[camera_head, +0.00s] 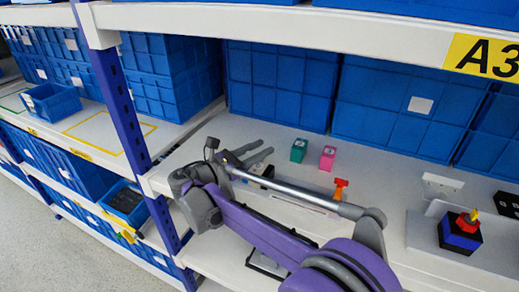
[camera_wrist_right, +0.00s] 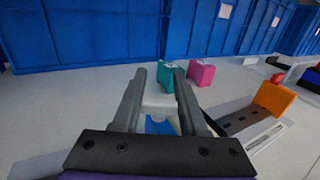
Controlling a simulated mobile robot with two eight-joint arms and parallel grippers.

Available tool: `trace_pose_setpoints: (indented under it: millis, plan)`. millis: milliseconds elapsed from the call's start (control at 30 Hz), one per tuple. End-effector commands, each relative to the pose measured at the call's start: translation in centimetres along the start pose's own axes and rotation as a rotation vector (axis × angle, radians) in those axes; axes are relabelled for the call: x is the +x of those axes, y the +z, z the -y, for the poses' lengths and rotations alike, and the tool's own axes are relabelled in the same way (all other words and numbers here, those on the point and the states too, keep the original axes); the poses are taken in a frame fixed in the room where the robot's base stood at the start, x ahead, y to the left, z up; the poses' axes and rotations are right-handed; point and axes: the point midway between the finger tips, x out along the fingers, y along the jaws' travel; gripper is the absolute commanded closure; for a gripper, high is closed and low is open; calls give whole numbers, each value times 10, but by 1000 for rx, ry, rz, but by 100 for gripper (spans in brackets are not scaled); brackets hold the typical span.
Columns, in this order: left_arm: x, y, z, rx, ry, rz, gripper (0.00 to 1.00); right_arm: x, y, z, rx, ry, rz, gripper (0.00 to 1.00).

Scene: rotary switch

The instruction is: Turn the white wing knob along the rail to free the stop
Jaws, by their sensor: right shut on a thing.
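My right gripper (camera_head: 262,149) reaches over the white shelf from its purple arm. In the right wrist view its two grey fingers (camera_wrist_right: 158,75) stand on either side of a small white piece, the wing knob (camera_wrist_right: 158,101), and are shut on it. A blue part (camera_wrist_right: 159,126) shows below the knob between the fingers. In the head view the arm and fingers hide the knob. To the right is a dark slotted rail (camera_wrist_right: 240,119) with an upright orange stop (camera_wrist_right: 273,98), which also shows in the head view (camera_head: 340,188). My left gripper is not in view.
A teal block (camera_head: 299,150) and a pink block (camera_head: 328,158) stand just behind the gripper. Blue bins (camera_head: 280,85) line the back. A blue box with a red and yellow knob (camera_head: 460,233) stands at right. White shelf surface is bare between blocks and bins.

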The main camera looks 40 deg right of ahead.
Motion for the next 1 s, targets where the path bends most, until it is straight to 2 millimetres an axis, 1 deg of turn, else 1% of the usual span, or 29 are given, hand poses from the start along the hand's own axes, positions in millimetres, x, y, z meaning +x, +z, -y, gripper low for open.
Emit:
trace_pose_setpoints:
  millis: [133, 233, 500, 633, 800, 1000]
  plan:
    - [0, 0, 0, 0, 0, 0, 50, 0, 0, 0, 0, 8, 0, 100]
    - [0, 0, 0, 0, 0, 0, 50, 0, 0, 0, 0, 58, 0, 100]
    - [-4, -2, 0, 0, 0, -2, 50, -1, 1, -8, 1, 332, 1, 100]
    - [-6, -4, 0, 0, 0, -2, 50, -2, 1, -12, 0, 420, 1, 100]
    - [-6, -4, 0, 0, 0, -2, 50, -3, 0, -13, 0, 462, 0, 100]
    - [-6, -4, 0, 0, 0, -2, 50, -3, 0, -14, 0, 462, 0, 100]
